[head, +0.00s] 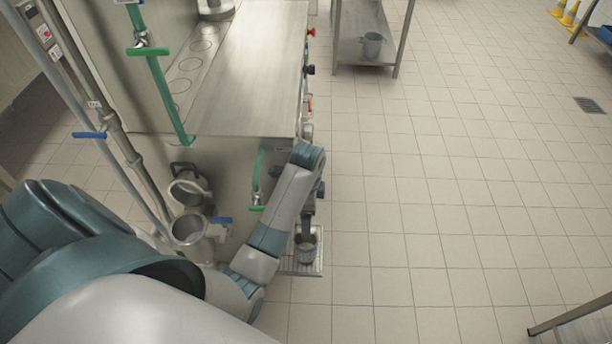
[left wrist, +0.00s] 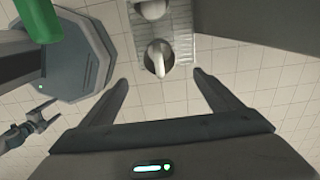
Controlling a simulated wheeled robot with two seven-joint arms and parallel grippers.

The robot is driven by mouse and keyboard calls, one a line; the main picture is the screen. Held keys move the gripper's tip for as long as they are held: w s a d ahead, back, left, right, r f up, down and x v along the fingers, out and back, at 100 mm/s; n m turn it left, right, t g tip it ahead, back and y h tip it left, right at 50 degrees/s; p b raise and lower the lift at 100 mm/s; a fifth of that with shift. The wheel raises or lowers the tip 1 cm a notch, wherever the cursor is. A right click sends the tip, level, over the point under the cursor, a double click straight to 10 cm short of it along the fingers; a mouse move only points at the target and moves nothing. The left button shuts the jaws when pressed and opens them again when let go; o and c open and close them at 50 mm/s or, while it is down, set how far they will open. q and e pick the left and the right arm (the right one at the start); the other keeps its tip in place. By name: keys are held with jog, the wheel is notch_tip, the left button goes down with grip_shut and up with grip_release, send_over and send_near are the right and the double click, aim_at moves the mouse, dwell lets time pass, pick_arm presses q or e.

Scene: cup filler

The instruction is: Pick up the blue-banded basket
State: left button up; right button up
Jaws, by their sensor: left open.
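A small grey bucket-like basket (head: 307,254) stands on a low slatted tray (head: 288,267) at the foot of the steel machine. A bluish tint shows on it, but the band is too small to make out clearly. My left gripper (head: 306,228) reaches down just above it and partly hides it. In the left wrist view the left gripper (left wrist: 161,78) is open, with nothing between its fingers. Beyond the fingertips, a pale rounded shape (left wrist: 158,56) shows over the tray; I cannot tell which part of the basket it is.
The steel machine (head: 240,75) with green-handled valves (head: 257,190) stands close left of my left arm. Pipe openings (head: 187,228) are nearby. A shelf with a bucket (head: 372,46) stands at the back. A dark jaw-like part (left wrist: 35,125) shows at the wrist view's left.

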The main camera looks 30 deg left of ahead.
aim_at(306, 241)
pick_arm(q)
notch_tip(306, 241, down, 12)
jog(key=shift+f+p, duration=0.15)
jog(key=shift+p, duration=0.45)
jog(key=shift+f, duration=0.1)
jog(key=shift+f, duration=0.55)
jog(key=shift+s+a+f+p, duration=0.15)
jog(key=shift+f+p, duration=0.15)
jog(key=shift+f, duration=1.65)
jog(key=c, duration=1.3)
jog(key=shift+r, duration=0.15)
